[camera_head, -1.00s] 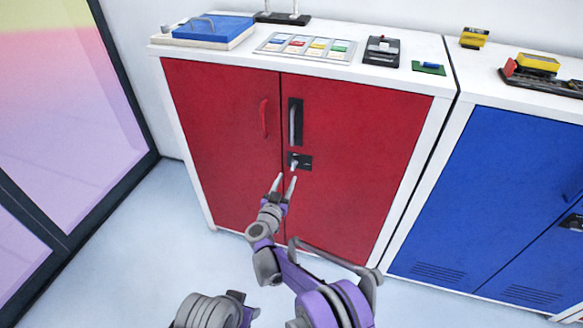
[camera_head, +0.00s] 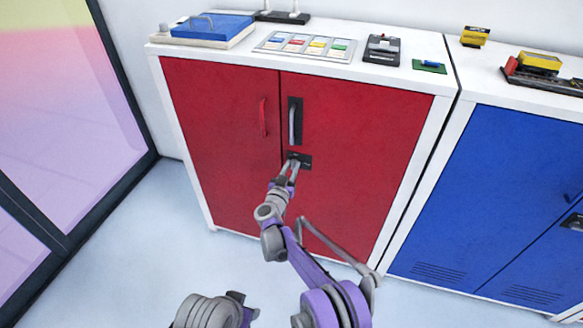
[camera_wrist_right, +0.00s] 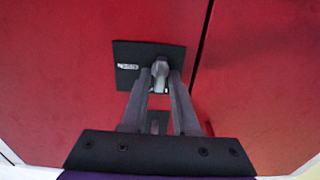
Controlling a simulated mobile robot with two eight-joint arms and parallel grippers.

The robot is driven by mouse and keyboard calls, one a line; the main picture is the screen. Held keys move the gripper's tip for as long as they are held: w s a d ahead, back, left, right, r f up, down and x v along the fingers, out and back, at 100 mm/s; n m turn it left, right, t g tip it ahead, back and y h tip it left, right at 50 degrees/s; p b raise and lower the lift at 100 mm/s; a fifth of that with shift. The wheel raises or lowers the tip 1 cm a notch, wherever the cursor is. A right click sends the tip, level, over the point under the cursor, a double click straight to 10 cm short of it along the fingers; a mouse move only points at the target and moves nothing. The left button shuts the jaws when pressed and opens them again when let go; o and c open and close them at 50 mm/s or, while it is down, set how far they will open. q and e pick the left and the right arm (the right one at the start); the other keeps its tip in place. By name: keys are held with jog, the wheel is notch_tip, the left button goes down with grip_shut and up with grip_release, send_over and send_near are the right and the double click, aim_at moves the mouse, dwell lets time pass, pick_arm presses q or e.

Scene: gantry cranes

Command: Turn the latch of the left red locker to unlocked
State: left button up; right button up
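The left red locker (camera_head: 355,180) has two red doors. A black latch plate (camera_head: 304,161) sits on its right door by the centre seam, below a grey handle in a black recess (camera_head: 295,122). The plate also shows in the right wrist view (camera_wrist_right: 127,77), with the small grey latch knob (camera_wrist_right: 160,70) standing out from it and a small white label beside it. My right gripper (camera_head: 290,167) is at the plate, its fingers close together on both sides of the knob; it also shows in the wrist view (camera_wrist_right: 161,88). My left gripper is not in view.
A blue locker (camera_head: 490,200) stands to the right. On the red locker's white top are a blue lidded item (camera_head: 212,25), a panel of coloured labels (camera_head: 304,46) and a black device (camera_head: 382,49). The floor in front is clear. A glass panel stands at left.

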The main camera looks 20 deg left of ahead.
jog(key=shift+m, duration=0.3)
grip_shut()
jog(key=m+b, duration=0.1)
jog(key=m, duration=0.1)
jog(key=shift+d+f+m, duration=0.1)
jog(key=shift+m, duration=0.2)
jog(key=m+b, duration=0.1)
jog(key=m, duration=0.3)
jog(key=shift+m+b, duration=0.3)
jog(key=shift+b, duration=0.05)
jog(key=m, duration=0.5)
jog(key=shift+d+b, duration=0.1)
jog(key=shift+b, duration=0.3)
jog(key=m, duration=0.5)
jog(key=shift+f, duration=0.1)
jog(key=o, duration=0.7)
grip_release()
